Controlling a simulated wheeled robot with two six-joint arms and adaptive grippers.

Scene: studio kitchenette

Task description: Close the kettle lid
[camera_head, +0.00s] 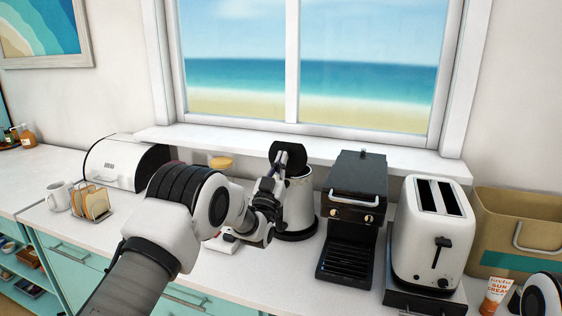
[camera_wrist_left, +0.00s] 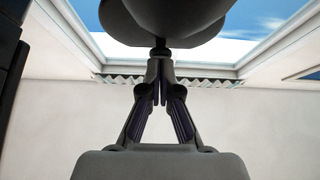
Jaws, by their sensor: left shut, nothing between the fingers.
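The kettle (camera_head: 301,206) is white with a black base and stands on the counter below the window. Its black lid (camera_head: 293,150) is open and stands up above the rim. My left gripper (camera_head: 281,163) is shut and empty, with its fingertips at the lid; I cannot tell whether they touch it. My left gripper and arm hide the kettle's left side. In the left wrist view, the shut fingertips (camera_wrist_left: 159,52) point up at a dark rounded shape, which looks like the lid (camera_wrist_left: 178,14). My right gripper is not in view.
A black coffee machine (camera_head: 357,190) stands close to the kettle's right, then a white toaster (camera_head: 430,235) and a tan basket (camera_head: 520,225). A bread bin (camera_head: 115,163), a toast rack (camera_head: 92,203) and a mug (camera_head: 59,196) stand at left. The window sill (camera_head: 400,156) runs behind.

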